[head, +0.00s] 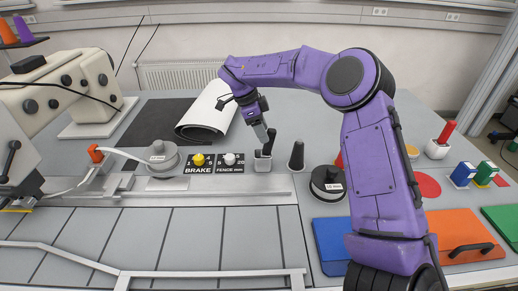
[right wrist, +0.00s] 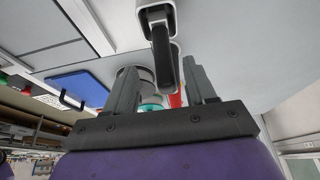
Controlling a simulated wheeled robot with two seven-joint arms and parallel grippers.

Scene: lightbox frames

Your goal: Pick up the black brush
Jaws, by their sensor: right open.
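The black brush (head: 270,140) appears as a dark handle standing up out of a small pale holder (head: 263,162), on the table right of the brake panel. In the right wrist view the black handle (right wrist: 162,58) points toward the camera from the white holder (right wrist: 157,14). My right gripper (head: 265,132) reaches down from above at the handle. In the wrist view its two grey fingers (right wrist: 163,72) are apart, with the handle's end between or just beyond their tips. I cannot tell whether they touch it. The bristles are hidden. My left gripper is not in view.
A dark round spool (head: 327,183) sits further right. A rolled white sheet (head: 206,108) lies behind.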

